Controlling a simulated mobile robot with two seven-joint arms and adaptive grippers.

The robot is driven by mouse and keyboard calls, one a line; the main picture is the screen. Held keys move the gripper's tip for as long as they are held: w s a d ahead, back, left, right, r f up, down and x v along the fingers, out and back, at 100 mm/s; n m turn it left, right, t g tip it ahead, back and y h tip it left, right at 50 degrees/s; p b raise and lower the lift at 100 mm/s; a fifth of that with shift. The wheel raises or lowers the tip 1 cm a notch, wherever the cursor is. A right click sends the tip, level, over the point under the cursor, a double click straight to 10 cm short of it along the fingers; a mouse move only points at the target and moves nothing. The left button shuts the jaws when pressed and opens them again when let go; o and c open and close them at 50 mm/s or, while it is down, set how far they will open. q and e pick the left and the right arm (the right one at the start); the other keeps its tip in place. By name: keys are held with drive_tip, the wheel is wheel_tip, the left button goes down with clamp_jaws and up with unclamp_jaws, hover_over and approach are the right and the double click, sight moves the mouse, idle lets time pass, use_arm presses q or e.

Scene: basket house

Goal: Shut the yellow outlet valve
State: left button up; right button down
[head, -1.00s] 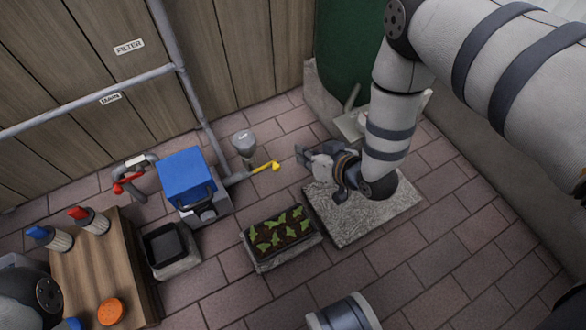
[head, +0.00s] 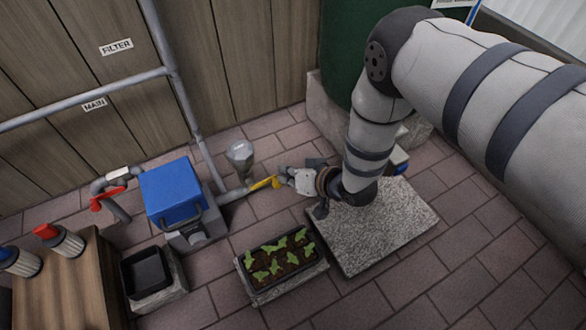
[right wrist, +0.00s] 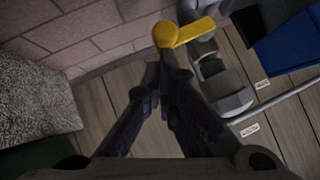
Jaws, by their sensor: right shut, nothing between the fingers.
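The yellow outlet valve lever (head: 263,184) sits on a grey pipe to the right of the blue-lidded filter box (head: 172,192). The lever points right, roughly in line with the pipe. My right gripper (head: 283,178) is shut and empty, its fingertips at the lever's right end. In the right wrist view, the yellow lever (right wrist: 190,34) lies just beyond the closed fingertips (right wrist: 165,62), its rounded end nearest them. I cannot tell whether they touch. My left gripper is out of view.
A planter of seedlings (head: 278,264) and a stone slab (head: 385,225) lie on the brick floor. A red valve handle (head: 107,198) is on the pipe at left. A wooden table (head: 65,285) stands at lower left.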

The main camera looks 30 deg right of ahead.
idle(0.3)
drive_tip(key=shift+f, duration=0.8)
drive_tip(key=shift+r, duration=0.15)
